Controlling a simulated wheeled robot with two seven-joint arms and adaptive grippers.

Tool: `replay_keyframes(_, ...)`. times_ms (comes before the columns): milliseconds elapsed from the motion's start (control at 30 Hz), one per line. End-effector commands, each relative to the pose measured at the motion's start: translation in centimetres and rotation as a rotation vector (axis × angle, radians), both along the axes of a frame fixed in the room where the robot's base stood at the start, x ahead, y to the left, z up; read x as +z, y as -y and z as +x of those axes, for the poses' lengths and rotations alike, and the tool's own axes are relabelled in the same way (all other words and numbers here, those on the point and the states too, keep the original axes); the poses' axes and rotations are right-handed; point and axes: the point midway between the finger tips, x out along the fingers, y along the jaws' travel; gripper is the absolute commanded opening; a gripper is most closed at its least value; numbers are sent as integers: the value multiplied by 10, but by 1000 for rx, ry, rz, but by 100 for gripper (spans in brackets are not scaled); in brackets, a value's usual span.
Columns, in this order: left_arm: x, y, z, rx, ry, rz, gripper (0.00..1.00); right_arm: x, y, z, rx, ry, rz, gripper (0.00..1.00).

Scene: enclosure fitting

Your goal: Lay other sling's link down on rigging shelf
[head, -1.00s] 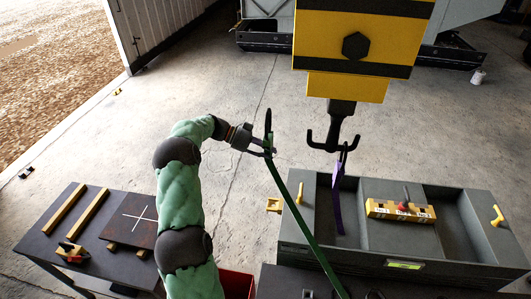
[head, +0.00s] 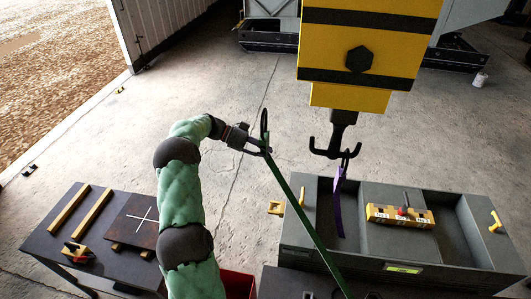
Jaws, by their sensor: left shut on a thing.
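My left gripper (head: 262,148) is shut on the dark link (head: 264,122) at the top of a green sling (head: 296,207). It holds the link in the air, left of the crane hook (head: 338,135). The green sling runs taut down to the right, past the bottom edge of the picture. A purple sling (head: 338,205) hangs from the hook by its own dark link (head: 347,157), its lower end inside the grey enclosure. I cannot tell which surface is the rigging shelf. My right gripper is not in view.
The yellow hook block (head: 365,50) hangs above the grey enclosure (head: 400,262). A yellow control box (head: 400,216) sits on the enclosure. A dark table (head: 60,243) at left bears yellow bars (head: 67,210), a plate with a white cross (head: 133,225) and a yellow-red tool (head: 78,252).

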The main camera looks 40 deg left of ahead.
Motion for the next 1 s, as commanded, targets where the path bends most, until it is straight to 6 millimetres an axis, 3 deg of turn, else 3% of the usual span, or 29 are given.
replay_keyframes(1000, 3, -47, -25, 2, 3, 1, 0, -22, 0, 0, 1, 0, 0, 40)
